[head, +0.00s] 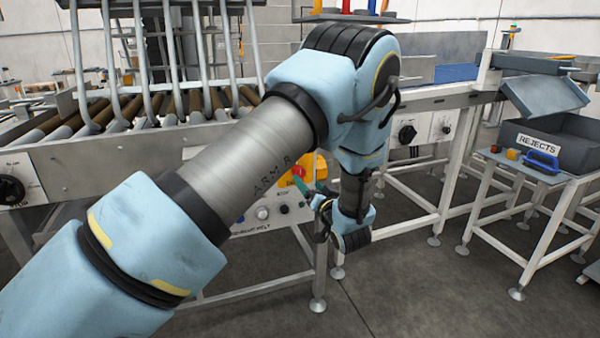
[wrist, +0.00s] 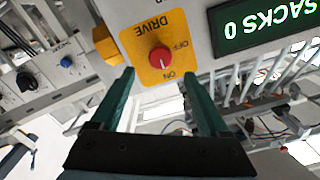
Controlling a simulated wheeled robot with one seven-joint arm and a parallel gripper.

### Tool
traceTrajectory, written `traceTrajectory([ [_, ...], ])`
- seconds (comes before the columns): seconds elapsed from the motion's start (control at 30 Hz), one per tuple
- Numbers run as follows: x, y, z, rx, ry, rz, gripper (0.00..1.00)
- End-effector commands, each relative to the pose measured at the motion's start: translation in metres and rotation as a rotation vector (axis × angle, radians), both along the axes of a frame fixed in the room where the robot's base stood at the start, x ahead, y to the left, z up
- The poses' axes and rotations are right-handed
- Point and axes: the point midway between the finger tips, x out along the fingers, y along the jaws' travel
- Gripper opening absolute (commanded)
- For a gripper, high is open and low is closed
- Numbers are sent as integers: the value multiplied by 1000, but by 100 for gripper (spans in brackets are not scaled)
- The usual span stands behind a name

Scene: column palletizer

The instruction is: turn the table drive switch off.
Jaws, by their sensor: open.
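The table drive switch is a red knob (wrist: 161,58) on a yellow plate (wrist: 143,32) marked DRIVE, OFF and ON, seen upside down in the wrist view. Which mark the knob points to is too small to tell. My gripper (wrist: 156,74) has its two teal fingers apart, one on each side below the knob in the picture, with nothing between them. In the head view my gripper (head: 312,190) is at the control panel below the conveyor, close to the yellow plate (head: 316,168), partly hidden by my arm.
A green SACKS 0 display (wrist: 265,20) is right of the switch in the wrist view; a panel with a black knob (wrist: 25,81) and a blue knob (wrist: 66,61) is at left. In the head view, a roller conveyor (head: 60,125) stands behind and a REJECTS bin (head: 565,145) at right.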

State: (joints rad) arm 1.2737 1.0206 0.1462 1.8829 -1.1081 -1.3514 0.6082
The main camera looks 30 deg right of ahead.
Motion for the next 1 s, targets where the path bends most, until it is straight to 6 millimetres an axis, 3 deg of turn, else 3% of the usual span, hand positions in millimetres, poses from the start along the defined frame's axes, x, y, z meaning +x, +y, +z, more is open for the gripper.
traceTrajectory([
  [0.2,43,-4,2,-1,1,3,79],
  [0.4,70,-8,1,-1,1,2,79],
  [0.83,80,-10,0,-1,3,-1,79],
  [1.0,79,-10,0,-1,3,-1,61],
])
